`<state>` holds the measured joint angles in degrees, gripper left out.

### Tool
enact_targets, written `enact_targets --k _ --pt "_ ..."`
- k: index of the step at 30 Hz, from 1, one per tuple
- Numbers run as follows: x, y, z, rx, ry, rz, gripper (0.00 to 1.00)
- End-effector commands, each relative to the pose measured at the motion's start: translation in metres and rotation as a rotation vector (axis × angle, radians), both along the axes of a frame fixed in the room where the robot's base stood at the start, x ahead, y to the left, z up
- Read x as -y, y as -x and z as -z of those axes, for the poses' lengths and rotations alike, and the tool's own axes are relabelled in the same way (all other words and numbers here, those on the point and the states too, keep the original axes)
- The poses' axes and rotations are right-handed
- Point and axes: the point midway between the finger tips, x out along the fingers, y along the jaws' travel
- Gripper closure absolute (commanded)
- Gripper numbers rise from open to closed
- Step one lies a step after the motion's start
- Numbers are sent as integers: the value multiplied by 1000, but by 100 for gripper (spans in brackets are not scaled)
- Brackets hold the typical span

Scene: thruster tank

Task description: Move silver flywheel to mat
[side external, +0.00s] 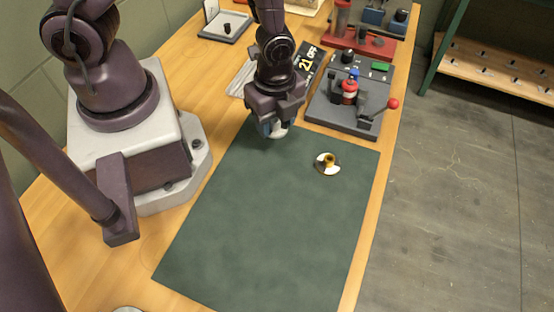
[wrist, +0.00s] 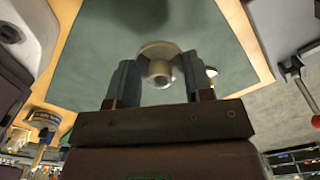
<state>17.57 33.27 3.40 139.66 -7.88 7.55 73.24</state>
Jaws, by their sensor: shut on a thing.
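The silver flywheel (wrist: 160,50) is a round metal disc with a hub. It sits between the two fingers of my gripper (wrist: 159,75), which is shut on it. In the side view, my gripper (side external: 274,129) points down at the far edge of the dark green mat (side external: 265,220), and a small part of the silver flywheel (side external: 280,132) shows beneath it. I cannot tell whether the flywheel touches the mat. The mat also fills the upper middle of the wrist view (wrist: 110,60).
A white-and-dark disc with a brass hub (side external: 327,164) lies on the mat's far right part. A grey fixture with a red-knobbed lever (side external: 345,105) stands just beyond the mat. A red rack (side external: 360,42) is behind it. The mat's middle and near part are clear.

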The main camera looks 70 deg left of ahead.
Motion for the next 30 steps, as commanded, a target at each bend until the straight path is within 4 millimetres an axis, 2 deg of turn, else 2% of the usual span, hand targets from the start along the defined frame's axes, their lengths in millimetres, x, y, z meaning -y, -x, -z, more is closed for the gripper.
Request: enact_targets --k 14,27,28,30 --pt "0 0 51 -2 0 1 76" --pt "0 0 58 0 1 2 76" --pt "0 -1 58 1 1 2 48" --pt "0 -1 57 1 2 2 32"
